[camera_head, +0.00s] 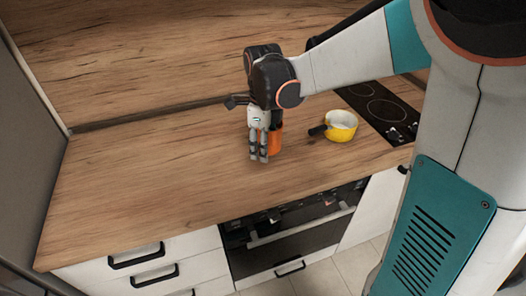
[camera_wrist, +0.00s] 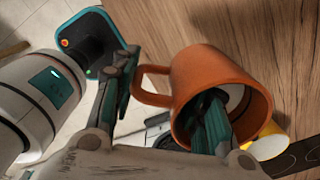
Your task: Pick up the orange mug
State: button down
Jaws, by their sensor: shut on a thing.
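The orange mug (camera_head: 273,141) is at the middle of the wooden counter in the head view, partly hidden behind my gripper (camera_head: 263,157). In the wrist view the orange mug (camera_wrist: 212,82) shows its open mouth and its handle on the left. My gripper (camera_wrist: 165,105) has one finger inside the mug and the other outside, on the handle side. It is shut on the mug's wall. I cannot tell whether the mug touches the counter.
A yellow pot (camera_head: 341,126) with a dark handle stands right of the mug, near the black hob (camera_head: 385,108). The wooden counter (camera_head: 150,170) is clear on the left. The splashback (camera_head: 150,60) rises behind. An oven (camera_head: 290,225) and drawers are below the front edge.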

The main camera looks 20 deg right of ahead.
jog(key=shift+r+p, duration=0.85)
jog(key=shift+r, duration=2.65)
